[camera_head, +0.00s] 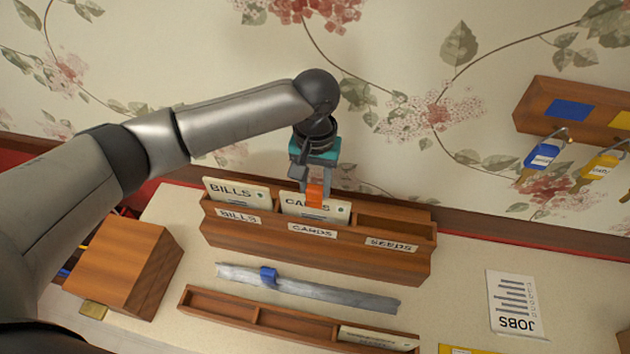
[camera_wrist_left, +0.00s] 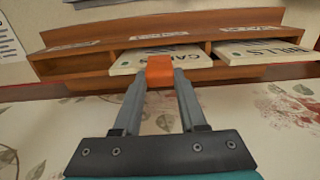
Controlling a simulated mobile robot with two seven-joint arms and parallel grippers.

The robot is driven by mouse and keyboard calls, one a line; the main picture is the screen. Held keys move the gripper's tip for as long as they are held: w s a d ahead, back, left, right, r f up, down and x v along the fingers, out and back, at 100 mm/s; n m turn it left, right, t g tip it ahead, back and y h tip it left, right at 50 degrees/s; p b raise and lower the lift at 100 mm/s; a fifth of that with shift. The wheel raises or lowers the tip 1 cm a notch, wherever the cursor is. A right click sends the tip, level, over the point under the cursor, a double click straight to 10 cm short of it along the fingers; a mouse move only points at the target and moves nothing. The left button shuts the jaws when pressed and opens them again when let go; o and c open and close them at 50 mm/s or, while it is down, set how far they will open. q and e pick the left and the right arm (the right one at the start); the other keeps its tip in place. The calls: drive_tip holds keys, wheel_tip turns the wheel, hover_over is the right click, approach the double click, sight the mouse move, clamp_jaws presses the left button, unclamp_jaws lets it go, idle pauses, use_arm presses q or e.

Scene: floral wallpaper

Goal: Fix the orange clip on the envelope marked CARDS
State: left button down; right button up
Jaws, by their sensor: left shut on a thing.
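The CARDS envelope (camera_head: 333,210) stands in the middle slot of the wooden rack (camera_head: 310,254), above the CARDS label. My left gripper (camera_head: 314,187) is shut on the orange clip (camera_head: 315,195), right at the envelope's top edge. In the left wrist view the orange clip (camera_wrist_left: 160,70) sits between the fingertips of my left gripper (camera_wrist_left: 160,78) and overlaps the edge of the CARDS envelope (camera_wrist_left: 183,59). I cannot tell whether the clip grips the paper or only lies in front of it. My right gripper is not in view.
The BILLS envelope (camera_head: 238,193) stands in the left slot; the SEEDS slot (camera_head: 396,225) looks empty. A wooden block (camera_head: 120,262) stands left. A key rack (camera_head: 575,110) hangs right.

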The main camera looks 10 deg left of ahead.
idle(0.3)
use_arm(q)
unclamp_jaws()
idle(0.6)
wheel_tip(320, 180, up, 5)
drive_tip(key=p, duration=0.6)
drive_tip(key=shift+p, duration=0.35)
drive_tip(key=shift+r+p, duration=0.6)
drive_tip(key=shift+r, duration=0.45)
drive_tip(key=shift+s+f, duration=0.1)
